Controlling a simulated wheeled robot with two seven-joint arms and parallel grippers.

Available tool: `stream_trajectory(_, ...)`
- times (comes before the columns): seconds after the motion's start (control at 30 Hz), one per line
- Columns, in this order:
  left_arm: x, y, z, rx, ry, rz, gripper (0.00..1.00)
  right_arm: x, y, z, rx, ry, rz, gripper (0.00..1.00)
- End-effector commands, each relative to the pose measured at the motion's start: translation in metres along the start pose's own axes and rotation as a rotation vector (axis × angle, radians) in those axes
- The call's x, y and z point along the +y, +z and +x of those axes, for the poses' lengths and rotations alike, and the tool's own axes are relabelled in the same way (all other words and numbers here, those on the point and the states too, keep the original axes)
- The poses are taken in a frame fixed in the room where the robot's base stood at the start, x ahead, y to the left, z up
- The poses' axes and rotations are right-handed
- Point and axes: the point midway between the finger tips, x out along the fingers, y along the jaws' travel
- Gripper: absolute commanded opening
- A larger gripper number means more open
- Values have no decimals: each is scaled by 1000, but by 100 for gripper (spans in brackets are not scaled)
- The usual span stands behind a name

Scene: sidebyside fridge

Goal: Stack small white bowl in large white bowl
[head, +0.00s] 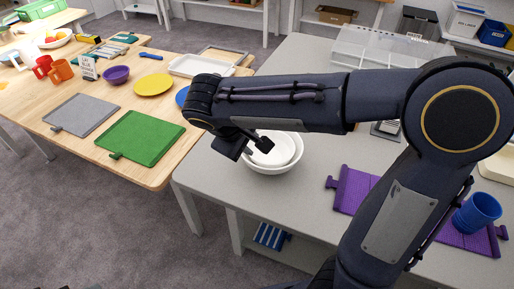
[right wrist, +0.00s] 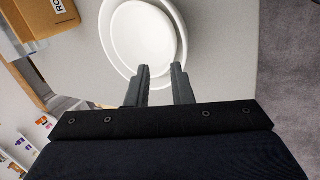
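The small white bowl (head: 284,148) sits inside the large white bowl (head: 276,171) on the grey table. In the right wrist view the small bowl (right wrist: 143,32) is nested within the rim of the large bowl (right wrist: 109,47). I cannot tell whether a finger touches a rim. My left gripper is not in view.
A purple tray (head: 354,190) and a blue cup (head: 477,212) are right of the bowls, partly behind my arm. A clear container (head: 375,50) stands at the back. A wooden table (head: 100,95) at left holds trays, plates and cups. The grey table's front left is clear.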

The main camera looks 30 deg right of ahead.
Motion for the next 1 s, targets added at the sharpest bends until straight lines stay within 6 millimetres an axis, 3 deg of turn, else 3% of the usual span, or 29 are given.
stream_trajectory(0.03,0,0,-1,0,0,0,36,0,-1,-12,5,0,0,20)
stream_trajectory(0.2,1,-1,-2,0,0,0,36,0,0,-34,2,0,1,20)
stream_trajectory(0.37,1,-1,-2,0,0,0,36,2,11,-38,0,-32,19,20)
stream_trajectory(0.47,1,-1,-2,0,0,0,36,2,41,-29,10,-131,77,20)
stream_trajectory(0.53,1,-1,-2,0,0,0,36,-4,71,-19,31,-239,150,20)
stream_trajectory(0.7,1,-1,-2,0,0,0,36,-38,132,-6,150,-508,399,20)
stream_trajectory(0.8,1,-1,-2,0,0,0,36,-57,149,-4,242,-618,551,20)
stream_trajectory(1.0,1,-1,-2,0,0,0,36,-78,159,-5,369,-718,743,20)
